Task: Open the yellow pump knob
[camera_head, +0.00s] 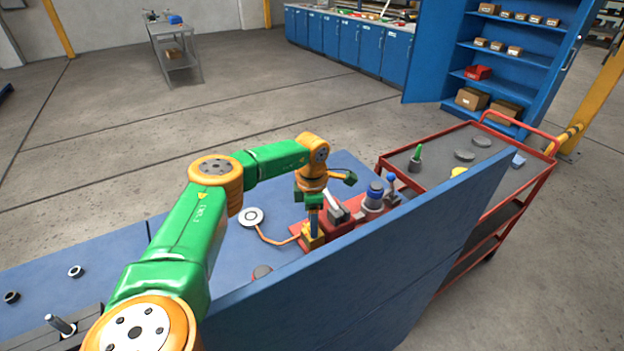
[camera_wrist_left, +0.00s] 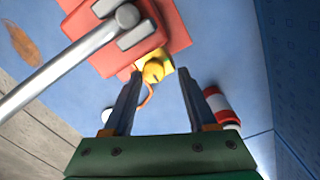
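The yellow pump knob (camera_wrist_left: 153,71) sits on a yellow block at the edge of a red base (camera_wrist_left: 172,22) in the left wrist view. In the head view the yellow block (camera_head: 313,238) is just below my left gripper (camera_head: 314,222), which points down from above. In the left wrist view my left gripper (camera_wrist_left: 160,76) is open, its two blue fingers apart. The knob shows between the fingertips, nearer the left finger; I cannot tell whether they touch. My right gripper is not in view.
A grey lever (camera_wrist_left: 62,66) crosses beside the knob. A red-and-white cylinder (camera_wrist_left: 219,104) stands right of the fingers. A copper pipe (camera_head: 272,239) runs from the yellow block toward a white gauge (camera_head: 251,217). A blue panel (camera_head: 400,270) rises in front; a red cart (camera_head: 453,150) stands right.

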